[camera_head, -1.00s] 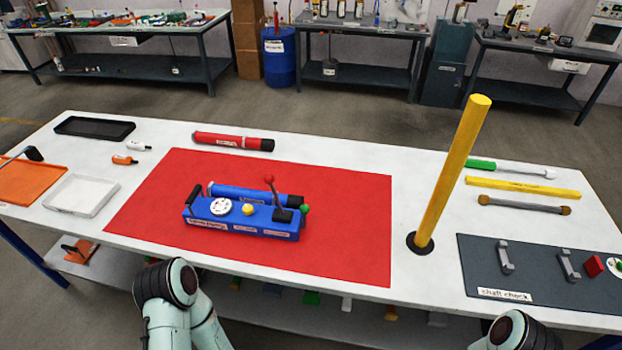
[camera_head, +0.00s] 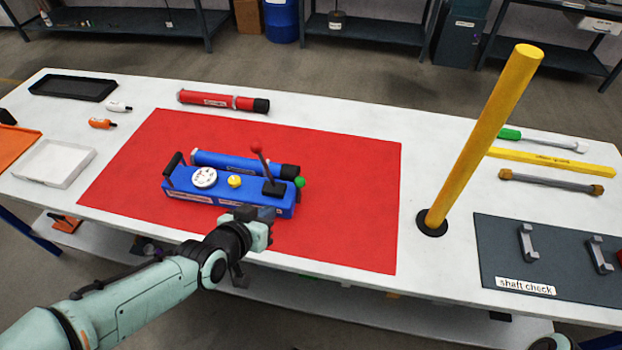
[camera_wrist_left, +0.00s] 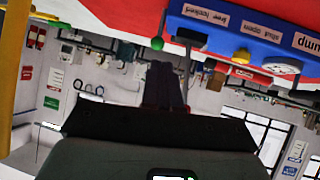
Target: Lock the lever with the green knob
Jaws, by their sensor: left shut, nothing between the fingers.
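The blue pump unit (camera_head: 225,196) sits on the red mat (camera_head: 350,215), with a blue tube (camera_head: 240,164) lying behind it. A lever with a red knob (camera_head: 256,147) stands tilted on a black block (camera_head: 274,189) at its right end. The green knob (camera_head: 300,182) is at the unit's right end; it also shows in the upside-down left wrist view (camera_wrist_left: 157,43), beside the lettered blue body (camera_wrist_left: 235,28). My left gripper (camera_head: 262,228) is shut and empty, just in front of the unit's right end, apart from the green knob. My right gripper is out of view.
A yellow post (camera_head: 480,145) stands upright right of the mat. A red tube (camera_head: 222,101) lies behind the mat. A white tray (camera_head: 55,163) is at the left and a dark shaft-check board (camera_head: 510,250) at the right. The mat's right part is clear.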

